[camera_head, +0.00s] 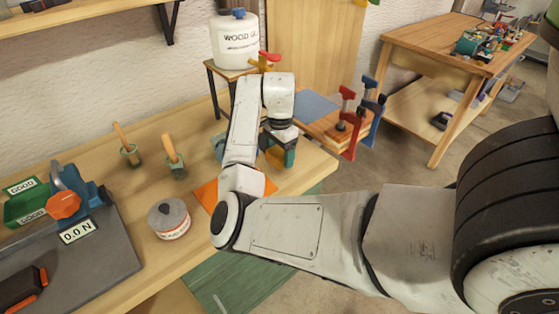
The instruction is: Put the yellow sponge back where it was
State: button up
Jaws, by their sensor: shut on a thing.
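My gripper (280,146) hangs from my white arm near the right end of the wooden workbench (185,143), mostly seen from above and behind. It is shut on the yellow sponge (275,157), of which only a small yellow-orange part shows below the fingers. Green parts show beside it. I cannot tell whether the sponge touches the bench top. An orange sheet (206,193) lies on the bench, partly hidden by my arm.
A round tin (169,219), two wooden-handled tools (172,157) (126,145) and a force gauge rig (75,200) stand on the left. A wood glue tub (235,40) stands behind. Red (350,122) and blue (371,105) clamps are at right.

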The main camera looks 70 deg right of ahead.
aim_at(280, 150)
jog(key=shift+f+p, duration=0.35)
jog(key=shift+f, duration=1.3)
jog(key=shift+f, duration=0.2)
jog(key=o, duration=1)
jog(key=shift+r, duration=0.1)
notch_tip(280, 150, up, 12)
jog(key=shift+r, duration=0.15)
jog(key=shift+b, duration=0.3)
